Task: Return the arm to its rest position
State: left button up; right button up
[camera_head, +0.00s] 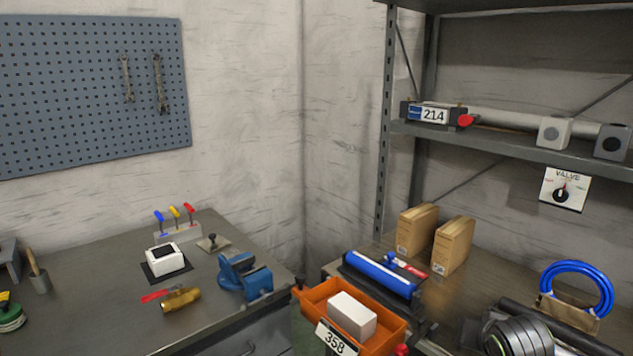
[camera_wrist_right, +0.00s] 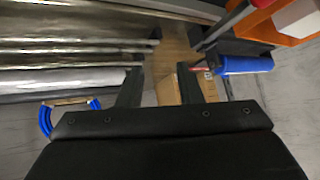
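My right gripper (camera_wrist_right: 159,70) shows in the right wrist view with its two dark fingers apart. Nothing is gripped between them; a cardboard box (camera_wrist_right: 169,90) and brown surface show beyond the gap. Neither gripper can be made out in the head view. My left gripper is in neither view.
The right bench holds two cardboard boxes (camera_head: 453,245), a blue roller (camera_head: 380,274), a blue hose coil (camera_head: 577,287) and a silver ribbed roll (camera_head: 520,337). An orange bin (camera_head: 383,336) holds a white block. The left bench has a blue vise (camera_head: 245,277) and brass valve (camera_head: 181,299).

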jog(key=s+f+n+g, duration=0.2)
jog(key=s+f, duration=1)
jog(key=s, duration=0.2)
jog(key=s+f+n+g, duration=0.1)
jog(key=s+f+g, duration=0.1)
jog(key=s, duration=0.8)
jog(key=s+f+n+g, duration=0.1)
jog(key=s+f, duration=0.2)
jog(key=s, duration=0.6)
notch_tip(320, 180, down, 24)
jog(key=d+g, duration=0.1)
jog(key=s+a+f+g, duration=0.1)
jog(key=s+f, duration=1.4)
jog(key=f, duration=0.1)
jog(key=shift+f+y, duration=0.3)
jog(key=shift+y, duration=0.1)
jog(key=shift+s+a, duration=0.1)
